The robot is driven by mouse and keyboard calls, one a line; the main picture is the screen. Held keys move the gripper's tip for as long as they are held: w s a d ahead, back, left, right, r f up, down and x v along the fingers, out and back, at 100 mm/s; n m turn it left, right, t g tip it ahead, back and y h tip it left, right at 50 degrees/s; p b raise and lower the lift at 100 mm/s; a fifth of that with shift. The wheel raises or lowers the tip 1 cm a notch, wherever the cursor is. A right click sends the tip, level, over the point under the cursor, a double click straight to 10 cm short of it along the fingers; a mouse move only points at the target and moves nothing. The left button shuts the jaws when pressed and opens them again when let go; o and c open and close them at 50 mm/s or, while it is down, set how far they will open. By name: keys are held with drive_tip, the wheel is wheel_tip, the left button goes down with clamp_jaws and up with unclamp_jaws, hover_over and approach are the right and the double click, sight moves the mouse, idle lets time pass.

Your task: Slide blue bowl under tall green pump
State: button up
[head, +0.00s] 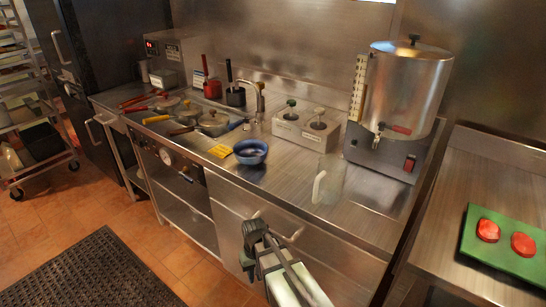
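The blue bowl (250,153) stands upright on the steel counter near its front edge, left of the pump station (297,135). The station is a pale box with two pumps at the back of the counter. Its left pump (291,104) has a green knob; the right pump (319,113) has a darker knob. The bowl is in front of the station and to its left, not beneath either pump. My gripper (252,238) is in front of the counter, below and apart from the bowl. It is too small to tell whether its fingers are open or shut.
A clear pitcher (328,180) stands right of the bowl, near the front edge. Yellow packets (221,151) lie left of the bowl, with several pans beyond. A tall steel dispenser (405,90) stands at the right. Bare counter lies between bowl and pitcher.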

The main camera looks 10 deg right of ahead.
drive_tip(key=w+a+r+t+y, duration=0.15)
drive_tip(key=w+a+r, duration=0.3)
drive_tip(key=r, duration=0.45)
drive_tip(key=w+a+r+t+y, duration=0.1)
drive_tip(key=w+a+r+t, duration=0.15)
drive_tip(key=w+r, duration=0.5)
drive_tip(key=w+a+r+t+y, duration=0.1)
drive_tip(key=w+a+r+y, duration=0.3)
drive_tip(key=r, duration=0.7)
drive_tip(key=w+d+r+m+t+h, duration=0.1)
drive_tip(key=w+d+r+m+h, duration=0.1)
drive_tip(key=d+r+m, duration=0.2)
drive_tip(key=w+d+r+m+t+h, duration=0.2)
drive_tip(key=d+r, duration=0.8)
drive_tip(key=d, duration=0.6)
drive_tip(key=w+m, duration=0.1)
drive_tip(key=m, duration=0.1)
drive_tip(key=shift+d+r+m+h, duration=0.15)
drive_tip(key=shift+d+m+h, duration=0.05)
drive_tip(key=shift+m+h, duration=0.15)
drive_tip(key=shift+w, duration=0.1)
approach(251, 155)
drive_tip(key=f, duration=0.1)
drive_tip(key=d+f, duration=0.1)
drive_tip(key=f, duration=0.1)
drive_tip(key=d+f, duration=0.1)
drive_tip(key=f, duration=0.1)
drive_tip(key=shift+s+f, duration=0.2)
clamp_jaws()
